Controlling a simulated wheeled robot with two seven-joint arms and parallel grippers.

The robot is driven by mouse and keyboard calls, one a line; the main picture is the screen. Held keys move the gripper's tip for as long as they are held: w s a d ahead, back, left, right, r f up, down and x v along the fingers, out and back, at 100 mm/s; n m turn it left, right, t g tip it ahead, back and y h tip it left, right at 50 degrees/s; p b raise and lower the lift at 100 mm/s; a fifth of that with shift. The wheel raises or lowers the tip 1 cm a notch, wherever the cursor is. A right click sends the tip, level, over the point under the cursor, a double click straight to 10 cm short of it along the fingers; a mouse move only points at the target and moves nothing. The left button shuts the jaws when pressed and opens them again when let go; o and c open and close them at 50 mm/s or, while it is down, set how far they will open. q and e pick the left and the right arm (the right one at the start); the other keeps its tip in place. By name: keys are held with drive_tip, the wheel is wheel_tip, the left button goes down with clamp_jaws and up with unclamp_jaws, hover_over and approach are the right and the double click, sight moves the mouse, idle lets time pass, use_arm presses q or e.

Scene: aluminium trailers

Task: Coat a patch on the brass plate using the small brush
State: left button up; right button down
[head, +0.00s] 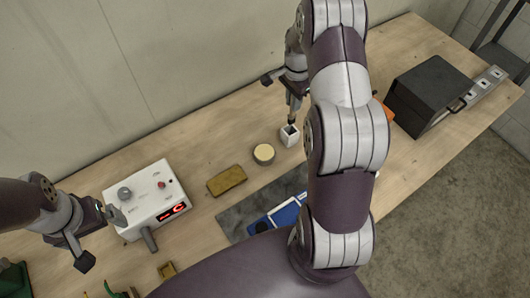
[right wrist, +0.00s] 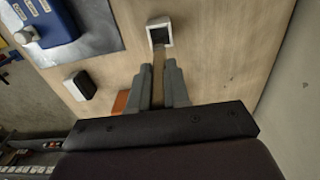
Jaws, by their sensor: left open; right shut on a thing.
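The brass plate (head: 227,181) looks like a flat brownish-gold rectangle lying on the wooden table, left of a round pale-topped tin (head: 264,154). My right gripper (head: 293,98) is shut on the small brush, whose thin brown handle shows between the fingers in the right wrist view (right wrist: 158,72). The brush points down to a small white square cup (head: 289,138) with a dark inside, also in the right wrist view (right wrist: 159,22). The bristles are hidden; whether they touch the inside cannot be told. My left gripper (head: 100,238) is open and empty beside a white control box.
The white control box (head: 146,198) has a red display and knobs. A blue case (head: 286,215) lies on a grey mat (head: 236,216), partly hidden by my right arm. A black box (head: 430,88) stands at the right. The table behind the plate is clear.

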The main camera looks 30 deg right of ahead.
idle(0.4)
drive_tip(key=s+a+n+p, duration=0.2)
drive_tip(key=a+n+p, duration=0.3)
drive_tip(key=a+n, duration=0.45)
wheel_tip(320, 180, down, 7)
drive_tip(key=b, duration=0.4)
drive_tip(key=shift+w+a+r+b, duration=0.2)
drive_tip(key=shift+w+a+b, duration=0.15)
drive_tip(key=shift+a, duration=0.1)
drive_tip(key=shift+m, duration=0.25)
drive_tip(key=shift+s+f+b, duration=0.1)
drive_tip(key=shift+f+b, duration=0.2)
drive_tip(key=shift+f, duration=0.2)
idle(0.9)
